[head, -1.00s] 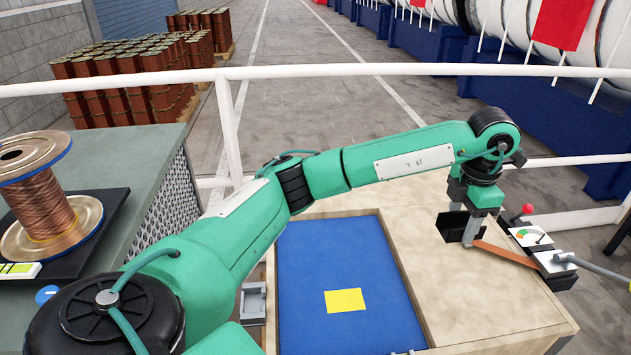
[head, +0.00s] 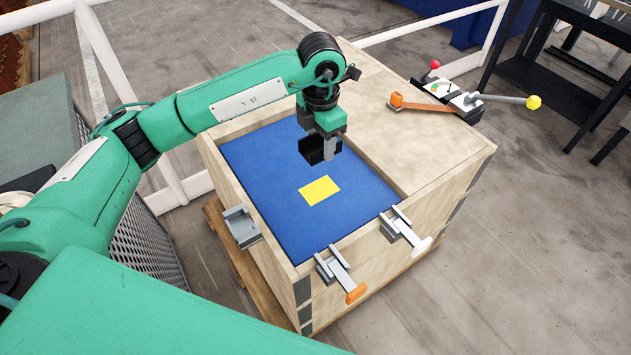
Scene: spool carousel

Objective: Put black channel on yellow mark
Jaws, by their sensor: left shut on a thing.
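The black channel (head: 314,150) is a short dark piece held in my left gripper (head: 326,145). The gripper is shut on it and hangs above the blue panel, a little behind the yellow mark in the picture. The yellow mark (head: 319,190) is a flat yellow rectangle on the blue panel (head: 265,165), and it is bare. The channel looks raised clear of the panel, though its exact height is hard to tell. My right gripper is not in view.
The blue panel is sunk in a wooden crate (head: 440,170). Grey clamps (head: 241,226) sit on its rim, one with an orange tip (head: 356,293). A device with a red knob (head: 434,65) and an orange-handled tool (head: 424,106) lie on the right top. A white railing (head: 420,28) runs behind.

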